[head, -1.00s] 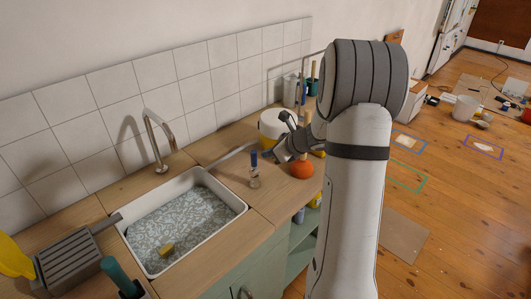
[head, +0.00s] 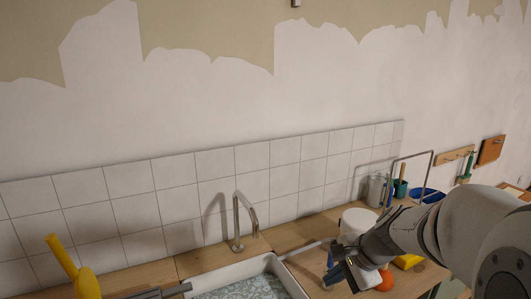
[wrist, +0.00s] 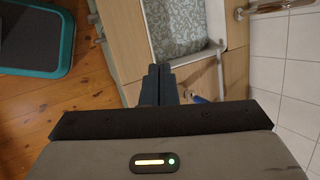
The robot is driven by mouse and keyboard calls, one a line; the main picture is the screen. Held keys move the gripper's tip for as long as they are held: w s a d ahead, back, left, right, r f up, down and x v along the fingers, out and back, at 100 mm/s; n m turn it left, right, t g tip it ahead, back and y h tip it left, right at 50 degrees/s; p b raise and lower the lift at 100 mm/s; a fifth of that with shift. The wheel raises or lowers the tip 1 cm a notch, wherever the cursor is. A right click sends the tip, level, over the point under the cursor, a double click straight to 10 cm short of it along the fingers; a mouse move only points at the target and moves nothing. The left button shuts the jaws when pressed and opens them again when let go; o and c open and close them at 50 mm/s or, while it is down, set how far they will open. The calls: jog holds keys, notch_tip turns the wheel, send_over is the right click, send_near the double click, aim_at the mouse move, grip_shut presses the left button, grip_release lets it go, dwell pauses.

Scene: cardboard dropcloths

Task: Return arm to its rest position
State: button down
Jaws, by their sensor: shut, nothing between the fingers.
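My gripper (head: 347,275) is at the end of my arm, which comes in from the lower right of the head view. It is over the counter, in front of a white tub, and an orange round thing (head: 385,281) shows just right of it. In the wrist view my gripper (wrist: 159,70) has its two dark fingers together, with nothing between them. The fingers point toward the counter beside the sink.
The white sink (head: 262,268) with a tap (head: 238,222) lies left of my gripper. The white tub (head: 357,221) stands close behind it. A tiled wall (head: 150,205) runs along the back. A teal-edged platform (wrist: 62,70) is on the wooden floor in the wrist view.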

jog(key=s+r+n+h, duration=0.1)
jog(key=s+n+h, duration=0.4)
jog(key=s+n, duration=0.8)
jog(key=shift+s+a+r+n+b, duration=0.2)
jog(key=shift+s+r+n+b, duration=0.15)
jog(key=shift+s, duration=0.55)
